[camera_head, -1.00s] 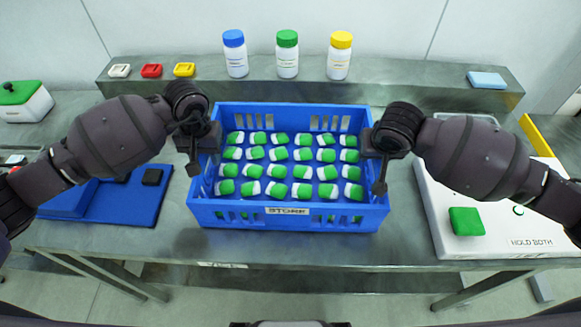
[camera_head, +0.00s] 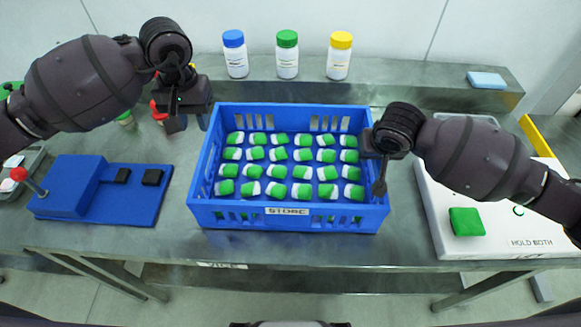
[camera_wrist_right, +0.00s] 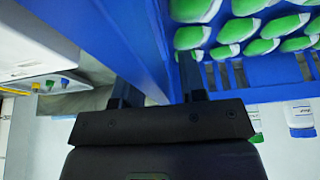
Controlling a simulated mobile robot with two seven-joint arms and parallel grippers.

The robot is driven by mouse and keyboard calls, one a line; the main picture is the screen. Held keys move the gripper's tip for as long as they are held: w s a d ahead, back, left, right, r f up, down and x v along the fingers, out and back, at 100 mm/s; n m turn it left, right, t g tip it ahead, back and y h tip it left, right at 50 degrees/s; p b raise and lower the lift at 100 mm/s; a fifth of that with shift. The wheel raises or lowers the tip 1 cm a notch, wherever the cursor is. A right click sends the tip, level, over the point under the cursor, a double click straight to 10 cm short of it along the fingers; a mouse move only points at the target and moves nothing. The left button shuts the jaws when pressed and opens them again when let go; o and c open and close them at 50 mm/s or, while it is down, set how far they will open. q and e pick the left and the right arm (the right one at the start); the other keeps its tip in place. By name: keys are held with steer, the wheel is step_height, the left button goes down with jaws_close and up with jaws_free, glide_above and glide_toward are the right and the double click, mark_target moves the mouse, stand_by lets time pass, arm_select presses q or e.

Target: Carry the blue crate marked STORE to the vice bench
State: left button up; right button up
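The blue crate (camera_head: 290,219) marked STORE stands level on the metal bench (camera_head: 300,248), whose front edge carries a label that seems to read VICE. Rows of green-and-white bottles (camera_head: 277,170) lie in it. My left gripper (camera_head: 188,112) is open and empty, above and behind the crate's left rear corner, apart from it. My right gripper (camera_head: 380,172) is at the crate's right wall. In the right wrist view, its fingers (camera_wrist_right: 158,88) straddle that wall, one on each side, and look closed on it.
A blue fixture (camera_head: 100,190) with black pads lies left of the crate, beside a red-knobbed lever (camera_head: 18,174). Blue-, green- and yellow-capped bottles (camera_head: 287,62) stand on the rear ledge.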

arm_select(q)
steer(key=shift+r, duration=0.25)
arm_select(e)
steer(key=shift+s+r, duration=0.1)
steer(key=shift+r, duration=0.25)
steer(key=v, duration=1.1)
steer(key=shift+r, duration=0.15)
